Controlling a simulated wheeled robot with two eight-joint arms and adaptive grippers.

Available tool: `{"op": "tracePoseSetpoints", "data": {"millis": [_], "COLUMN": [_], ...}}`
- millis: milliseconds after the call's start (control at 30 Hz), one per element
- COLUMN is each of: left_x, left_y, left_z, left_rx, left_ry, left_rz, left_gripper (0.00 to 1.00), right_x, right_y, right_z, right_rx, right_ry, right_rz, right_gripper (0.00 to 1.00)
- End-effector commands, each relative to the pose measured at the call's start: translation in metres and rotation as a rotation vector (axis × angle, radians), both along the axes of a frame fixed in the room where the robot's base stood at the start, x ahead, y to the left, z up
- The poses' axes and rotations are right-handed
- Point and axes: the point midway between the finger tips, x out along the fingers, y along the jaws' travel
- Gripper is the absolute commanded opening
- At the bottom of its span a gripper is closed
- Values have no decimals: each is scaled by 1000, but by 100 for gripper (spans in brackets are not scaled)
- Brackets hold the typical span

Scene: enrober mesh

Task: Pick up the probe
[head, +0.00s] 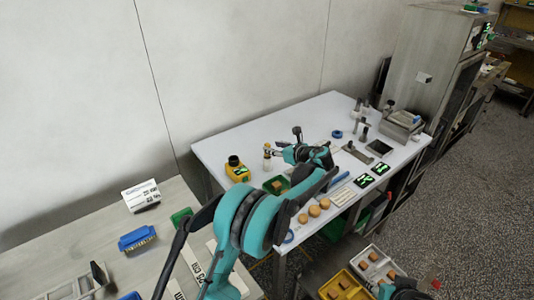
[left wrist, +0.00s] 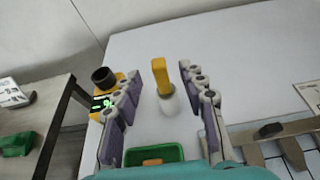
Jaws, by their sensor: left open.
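What looks like the probe has a yellow handle (left wrist: 160,75) and stands upright in a pale, whitish holder (left wrist: 168,103) on the white table. The handle also shows small in the head view (head: 267,151). My left gripper (left wrist: 160,85) is open, with one finger on each side of the handle and visible gaps to both. In the head view my left gripper (head: 275,151) reaches in beside it from the right. The lower end of the probe is hidden in the holder. A dark part of my right gripper (head: 405,289) shows at the bottom right edge; its jaws are unclear.
A yellow device with a black top (head: 236,168) and green display stands close left of the probe. A green tray (head: 276,186) lies in front. Round brown pieces (head: 314,210) lie at the front edge. Metal tools (head: 358,152) stand farther right. The table behind the probe is clear.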

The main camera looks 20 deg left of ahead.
Motion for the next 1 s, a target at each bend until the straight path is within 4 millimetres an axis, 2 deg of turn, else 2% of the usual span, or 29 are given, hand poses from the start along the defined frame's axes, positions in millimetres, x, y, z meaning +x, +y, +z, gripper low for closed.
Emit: {"op": "tracePoseSetpoints", "data": {"millis": [300, 533, 567, 700, 1000], "left_x": [25, 27, 27, 27, 27], "left_y": [33, 35, 35, 35, 35], "left_z": [-17, -16, -16, -16, -16], "left_rx": [-1, -2, -2, -2, -2], "left_ry": [0, -1, -1, -1, -2], "left_rz": [3, 1, 1, 1, 1], "left_gripper": [41, 41, 39, 2, 0], "right_x": [0, 0, 0, 0, 0], "right_y": [0, 0, 0, 0, 0], "right_z": [-19, -18, -18, -18, -18], "right_rx": [0, 0, 0, 0, 0], "right_ry": [0, 0, 0, 0, 0], "right_rz": [0, 0, 0, 0, 0], "right_gripper": [40, 40, 40, 40, 40]}}
